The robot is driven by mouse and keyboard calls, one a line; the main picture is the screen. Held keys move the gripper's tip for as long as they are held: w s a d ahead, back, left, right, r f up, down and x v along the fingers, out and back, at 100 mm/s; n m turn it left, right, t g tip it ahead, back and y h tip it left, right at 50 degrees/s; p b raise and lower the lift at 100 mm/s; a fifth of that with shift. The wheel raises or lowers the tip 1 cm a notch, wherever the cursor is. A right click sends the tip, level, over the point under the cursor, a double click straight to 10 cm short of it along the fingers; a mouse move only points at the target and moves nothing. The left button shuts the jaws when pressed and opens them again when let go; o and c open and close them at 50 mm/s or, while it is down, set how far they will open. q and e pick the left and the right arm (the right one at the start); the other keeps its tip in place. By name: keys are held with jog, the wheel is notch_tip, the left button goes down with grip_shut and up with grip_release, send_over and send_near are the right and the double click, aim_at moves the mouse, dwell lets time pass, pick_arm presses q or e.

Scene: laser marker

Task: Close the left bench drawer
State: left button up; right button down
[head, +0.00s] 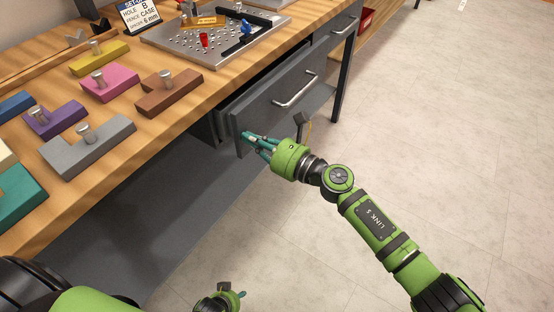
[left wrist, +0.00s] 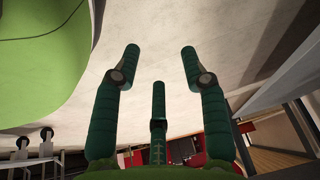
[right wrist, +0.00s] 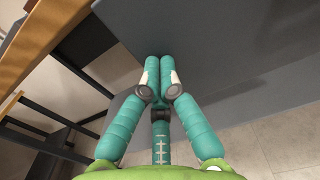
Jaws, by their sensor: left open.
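The left bench drawer (head: 272,108) is a dark grey drawer with a silver bar handle (head: 295,91). It stands partly out from under the wooden bench top, with a gap behind its front panel. My right gripper (head: 248,138) is at the lower left part of that front, fingers together and empty. In the right wrist view the fingertips (right wrist: 159,65) point at a plain grey panel (right wrist: 210,45); I cannot tell if they touch it. My left gripper (left wrist: 160,62) is open and empty, low over the floor; part of it shows at the bottom of the head view (head: 225,300).
Another drawer (head: 333,32) with a silver handle is farther along the bench. Coloured blocks with metal pegs, a perforated metal plate (head: 190,45) and a small sign (head: 138,15) stand on the bench top. The tiled floor (head: 450,130) at right is clear.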

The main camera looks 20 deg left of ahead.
pick_arm(q)
jog(key=shift+s+a+r+g+b, duration=0.45)
jog(key=shift+a+g+b, duration=0.15)
jog(key=shift+g+b, duration=0.3)
pick_arm(e)
jog(key=x, duration=0.6)
jog(key=shift+a+r, duration=0.15)
jog(key=shift+r, duration=0.1)
